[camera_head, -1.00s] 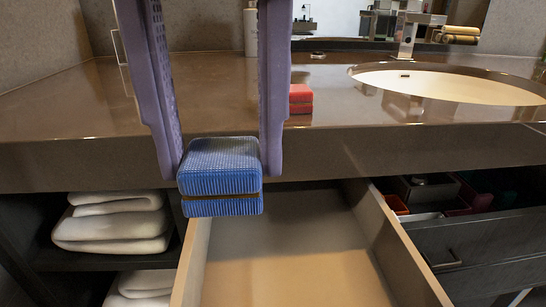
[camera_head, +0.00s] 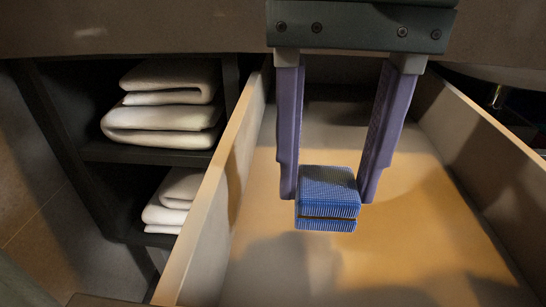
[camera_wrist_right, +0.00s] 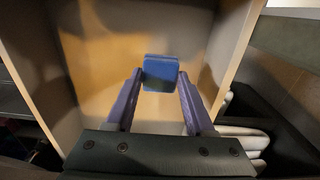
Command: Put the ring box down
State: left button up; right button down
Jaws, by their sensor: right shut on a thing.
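The ring box (camera_head: 328,192) is a small blue ribbed box with a dark seam around its middle. My right gripper (camera_head: 329,190) is shut on it, with one purple finger on each side. The box hangs inside the open drawer (camera_head: 400,240), and shadows fall on the pale drawer floor below it. The box looks apart from the floor, though the exact gap is hard to judge. In the right wrist view the box (camera_wrist_right: 160,72) sits between the tips of the fingers. My left gripper is not in view.
The drawer's left wall (camera_head: 215,195) and right wall (camera_head: 480,140) stand on either side of the gripper. The drawer floor is otherwise empty. Folded white towels (camera_head: 165,105) lie on dark shelves to the left. The counter edge (camera_head: 130,27) runs across the top.

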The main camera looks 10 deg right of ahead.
aim_at(330, 182)
notch_tip(330, 182, down, 4)
jog(key=b, duration=0.2)
jog(key=shift+d+b, duration=0.15)
jog(key=shift+b, duration=0.15)
jog(key=shift+f, duration=0.2)
jog(key=shift+a+r, duration=0.1)
jog(key=shift+a, duration=0.15)
jog(key=shift+d, duration=0.15)
jog(key=shift+c, duration=1.3)
grip_release()
jog(key=shift+r+p, duration=0.3)
jog(key=shift+r, duration=0.05)
notch_tip(330, 182, up, 11)
jog(key=p, duration=0.3)
jog(key=shift+r, duration=0.2)
